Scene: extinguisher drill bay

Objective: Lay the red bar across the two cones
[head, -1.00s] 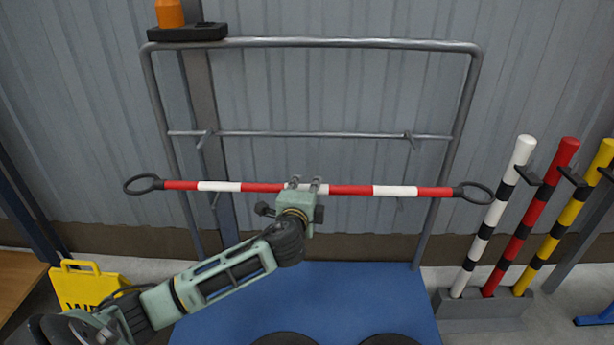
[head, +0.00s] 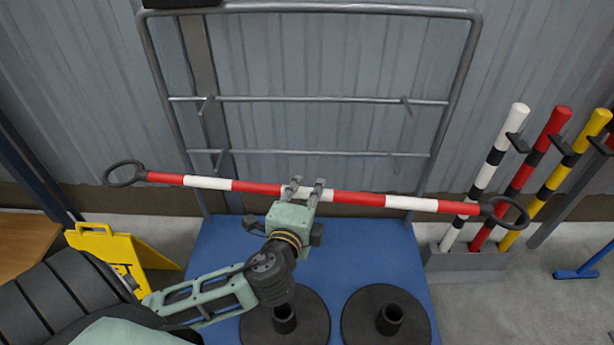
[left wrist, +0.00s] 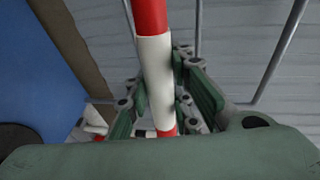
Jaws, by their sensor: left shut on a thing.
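The red bar (head: 257,188) is banded red and white with a black loop at each end. My left gripper (head: 306,188) is shut on its white middle band, holding it in the air, its right end slightly lower in the picture. The left wrist view shows the bar (left wrist: 155,70) passing between the fingers. Below the gripper, two round black bases with short hollow posts stand side by side, a left one (head: 312,325) and a right one (head: 360,326). They look like the cones, though only flat discs and posts show. My right gripper is out of view.
A grey tube rack (head: 310,99) with hooks stands behind the bar. The black bases stand on a blue mat (head: 225,243). Striped poles (head: 483,183) stand in a holder at right. A yellow floor sign (head: 150,262) is at lower left.

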